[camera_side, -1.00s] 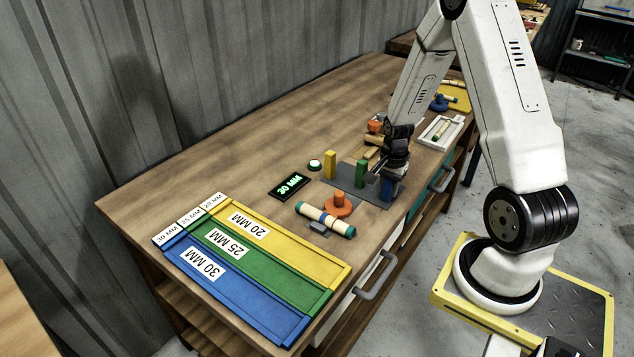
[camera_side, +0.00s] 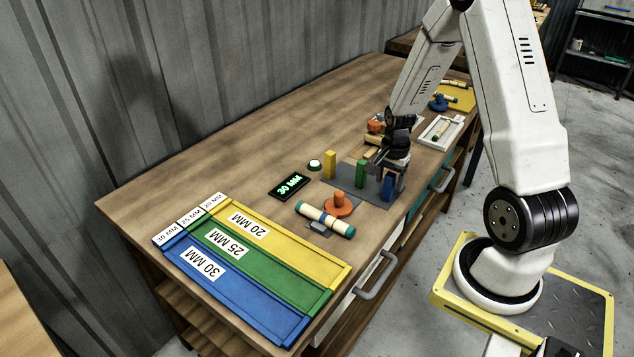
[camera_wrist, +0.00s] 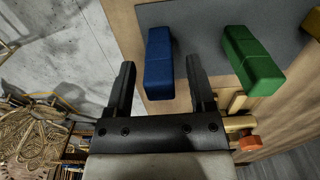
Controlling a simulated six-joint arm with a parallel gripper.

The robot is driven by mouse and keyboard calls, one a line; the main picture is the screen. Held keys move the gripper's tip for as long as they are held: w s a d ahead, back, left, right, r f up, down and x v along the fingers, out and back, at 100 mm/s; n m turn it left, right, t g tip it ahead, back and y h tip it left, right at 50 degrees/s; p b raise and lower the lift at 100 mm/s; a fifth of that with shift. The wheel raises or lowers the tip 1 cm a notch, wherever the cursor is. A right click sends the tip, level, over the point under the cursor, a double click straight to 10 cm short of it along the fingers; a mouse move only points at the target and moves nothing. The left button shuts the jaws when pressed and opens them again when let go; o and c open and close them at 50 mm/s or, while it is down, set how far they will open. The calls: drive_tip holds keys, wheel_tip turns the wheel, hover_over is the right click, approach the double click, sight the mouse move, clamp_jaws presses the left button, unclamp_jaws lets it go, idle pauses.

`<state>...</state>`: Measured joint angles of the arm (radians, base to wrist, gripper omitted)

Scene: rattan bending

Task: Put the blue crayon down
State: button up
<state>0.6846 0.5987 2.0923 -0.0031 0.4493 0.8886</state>
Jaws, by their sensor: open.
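The blue crayon (camera_side: 388,188) is a block standing upright on the dark grey mat at the right end of the row of coloured blocks. In the wrist view the blue crayon (camera_wrist: 158,62) lies between the fingertips, with a gap showing on its right side. My gripper (camera_wrist: 160,72) is open. In the side view my gripper (camera_side: 388,168) is just above and around the blue crayon. My fingers hide part of its surroundings, so contact is hard to judge there.
A green block (camera_side: 361,174) and a yellow block (camera_side: 330,164) stand to the left on the grey mat (camera_side: 345,179). An orange knob (camera_side: 339,204) and a rattan piece (camera_side: 325,219) are in front. Colour-coded trays fill the near end.

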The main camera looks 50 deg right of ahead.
drive_tip(key=shift+r, duration=4.8)
drive_tip(key=s+a+n+t, duration=0.1)
drive_tip(key=a+n+t, duration=0.1)
drive_tip(key=a+n, duration=1.6)
drive_tip(key=a, duration=0.6)
drive_tip(key=shift+r+t, duration=0.25)
drive_tip(key=shift+t, duration=0.05)
